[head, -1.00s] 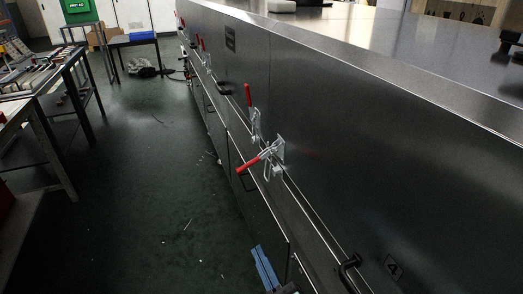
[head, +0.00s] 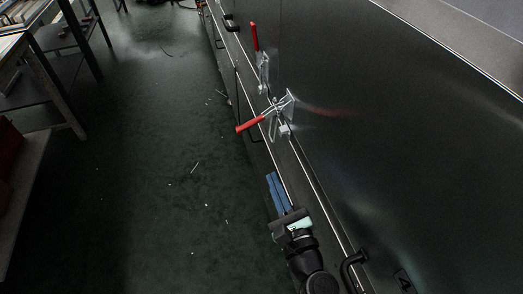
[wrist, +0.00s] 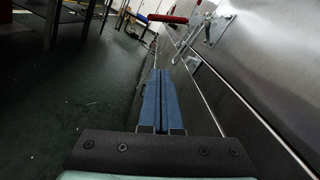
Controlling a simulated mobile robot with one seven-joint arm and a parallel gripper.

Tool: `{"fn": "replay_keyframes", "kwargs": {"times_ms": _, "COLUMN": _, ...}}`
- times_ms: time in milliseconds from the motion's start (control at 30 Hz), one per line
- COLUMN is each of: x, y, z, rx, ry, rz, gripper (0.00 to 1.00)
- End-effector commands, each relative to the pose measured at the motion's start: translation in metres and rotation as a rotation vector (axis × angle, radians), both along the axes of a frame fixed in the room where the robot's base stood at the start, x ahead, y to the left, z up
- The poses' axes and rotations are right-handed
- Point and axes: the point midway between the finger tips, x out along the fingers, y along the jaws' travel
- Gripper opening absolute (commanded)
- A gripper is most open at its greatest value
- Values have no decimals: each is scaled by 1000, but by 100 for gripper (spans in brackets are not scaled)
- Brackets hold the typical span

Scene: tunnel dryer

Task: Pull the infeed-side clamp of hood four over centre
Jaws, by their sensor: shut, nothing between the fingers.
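The near toggle clamp (head: 281,112) sits on the dark hood panel marked 4, at that panel's far end. Its red handle (head: 250,124) sticks out to the left, away from the panel, and its wire loop hangs below. The clamp bracket (wrist: 212,30) and red handle (wrist: 168,18) also show at the top of the wrist view. My gripper (head: 271,176), with blue fingers, is shut and empty. It is below and nearer than the clamp, apart from the handle, with its fingertips (wrist: 159,72) pointing toward it in the wrist view.
A second clamp (head: 262,66) with its red handle upright is just beyond. A black grab handle (head: 352,266) and a number plate (head: 404,281) are on the near panel. Benches (head: 45,75) stand at left. The green floor (head: 150,170) between is mostly clear, with small scraps.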

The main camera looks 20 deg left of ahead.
Motion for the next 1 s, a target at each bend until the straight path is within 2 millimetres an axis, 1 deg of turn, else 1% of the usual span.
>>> {"fn": "replay_keyframes", "kwargs": {"times_ms": 167, "x": 20, "y": 15, "z": 1, "rx": -1, "ry": -3, "rz": 4, "gripper": 0}}
{"fn": "replay_keyframes", "kwargs": {"times_ms": 400, "x": 63, "y": 45, "z": 3, "rx": -1, "ry": -3, "rz": 4, "gripper": 0}}
{"fn": "replay_keyframes", "kwargs": {"times_ms": 533, "x": 82, "y": 59, "z": 4, "rx": -1, "ry": -3, "rz": 4, "gripper": 0}}
{"fn": "replay_keyframes", "kwargs": {"times_ms": 600, "x": 78, "y": 63, "z": 22, "rx": -2, "ry": -3, "rz": 2, "gripper": 0}}
{"fn": "replay_keyframes", "kwargs": {"times_ms": 700, "x": 77, "y": 69, "z": 33, "rx": -2, "ry": -2, "rz": 2, "gripper": 0}}
{"fn": "replay_keyframes", "kwargs": {"times_ms": 833, "x": 77, "y": 72, "z": 39, "rx": -1, "ry": 0, "rz": 1, "gripper": 0}}
{"fn": "replay_keyframes", "kwargs": {"times_ms": 1000, "x": 76, "y": 73, "z": 41, "rx": 0, "ry": 0, "rz": 1, "gripper": 0}}
